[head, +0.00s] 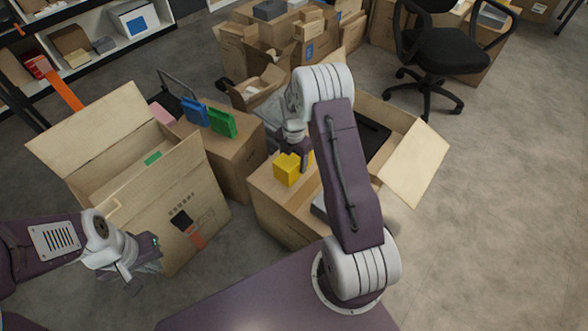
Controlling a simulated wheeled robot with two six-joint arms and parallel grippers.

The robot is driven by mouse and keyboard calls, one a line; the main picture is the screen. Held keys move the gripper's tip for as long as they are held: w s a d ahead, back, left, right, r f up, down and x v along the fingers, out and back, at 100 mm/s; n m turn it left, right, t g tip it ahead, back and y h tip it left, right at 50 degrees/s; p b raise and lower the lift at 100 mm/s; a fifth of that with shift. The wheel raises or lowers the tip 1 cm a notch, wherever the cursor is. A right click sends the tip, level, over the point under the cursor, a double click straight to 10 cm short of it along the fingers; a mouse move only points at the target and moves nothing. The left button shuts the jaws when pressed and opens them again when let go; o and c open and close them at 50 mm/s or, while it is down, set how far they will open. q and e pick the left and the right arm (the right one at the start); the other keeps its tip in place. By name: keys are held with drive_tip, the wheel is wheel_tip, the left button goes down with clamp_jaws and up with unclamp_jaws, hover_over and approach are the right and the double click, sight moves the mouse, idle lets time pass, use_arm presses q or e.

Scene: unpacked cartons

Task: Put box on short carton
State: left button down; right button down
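A small yellow box (287,170) is at the left side of the open carton (268,203) in the middle, by its raised flap or edge; I cannot tell what it rests on. A lower, closed carton (225,160) stands behind, with a blue box (194,111) and a green box (222,123) on top. My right arm reaches over the open carton. Its wrist is just above and behind the yellow box, and its fingers are mostly hidden. My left gripper (136,266) is at the lower left, in front of the tall open carton (168,215), with nothing visible in it.
The tall open carton has spread flaps and a green item (152,158) inside. Several cartons stand at the back, with an office chair (440,50) at the right. Shelves (90,60) line the upper left. The floor at the right is clear.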

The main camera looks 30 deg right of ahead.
wheel_tip(320, 180, down, 4)
drive_tip(key=shift+b, duration=0.9)
drive_tip(key=shift+r, duration=0.15)
drive_tip(key=shift+c, duration=1.6)
unclamp_jaws()
wheel_tip(320, 180, up, 12)
drive_tip(key=p, duration=0.5)
drive_tip(key=s+a+r+m, duration=0.3)
drive_tip(key=s+a+m, duration=0.2)
drive_tip(key=s+m, duration=0.4)
drive_tip(key=s+a+r+m+t, duration=0.1)
drive_tip(key=s+a+r+m, duration=0.2)
drive_tip(key=s+m, duration=0.6)
drive_tip(key=a+m, duration=0.2)
drive_tip(key=m, duration=0.2)
drive_tip(key=shift+a+m, duration=0.3)
drive_tip(key=shift+m, duration=0.1)
